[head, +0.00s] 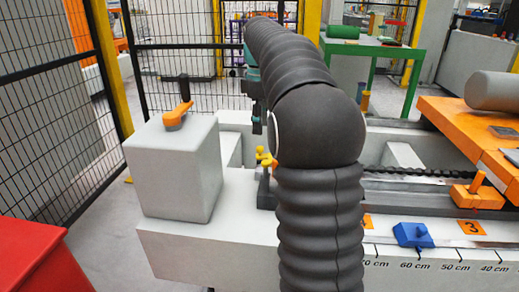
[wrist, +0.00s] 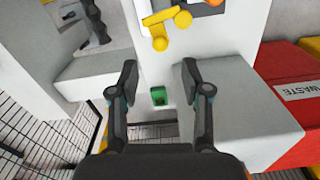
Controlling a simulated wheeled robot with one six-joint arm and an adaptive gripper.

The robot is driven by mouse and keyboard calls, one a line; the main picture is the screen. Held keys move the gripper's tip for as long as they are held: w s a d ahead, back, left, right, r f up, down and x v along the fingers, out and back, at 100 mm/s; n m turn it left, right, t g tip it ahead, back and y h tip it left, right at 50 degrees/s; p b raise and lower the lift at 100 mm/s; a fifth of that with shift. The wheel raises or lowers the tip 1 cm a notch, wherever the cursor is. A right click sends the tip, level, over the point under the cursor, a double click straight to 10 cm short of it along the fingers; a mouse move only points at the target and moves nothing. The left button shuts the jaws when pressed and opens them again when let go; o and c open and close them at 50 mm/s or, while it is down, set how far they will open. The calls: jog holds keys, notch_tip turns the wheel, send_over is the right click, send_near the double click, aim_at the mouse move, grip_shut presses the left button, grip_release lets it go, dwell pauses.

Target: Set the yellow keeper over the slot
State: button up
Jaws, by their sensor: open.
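A small yellow piece with rounded ends, which looks like the yellow keeper (head: 262,155), sits on a dark bracket (head: 266,190) on the pale bench, just left of my arm. In the wrist view the yellow keeper (wrist: 166,27) shows at the top centre, beyond my fingertips. My gripper (wrist: 160,75) is open, with nothing between its two fingers. In the head view my gripper (head: 257,124) hangs above the keeper, partly hidden by my arm, and looks apart from it. I cannot make out the slot clearly.
A grey block (head: 173,172) with an orange-handled piece (head: 177,116) stands left of the keeper. A red waste bin (head: 40,266) is at lower left. A blue knobbed piece (head: 413,235) and an orange fixture (head: 477,193) lie right. A green container (wrist: 159,96) shows below my fingers.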

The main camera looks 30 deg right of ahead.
aim_at(260, 146)
notch_tip(260, 146, down, 7)
jog(key=shift+r+b, duration=0.1)
jog(key=shift+b, duration=0.75)
jog(key=shift+c, duration=0.3)
grip_shut()
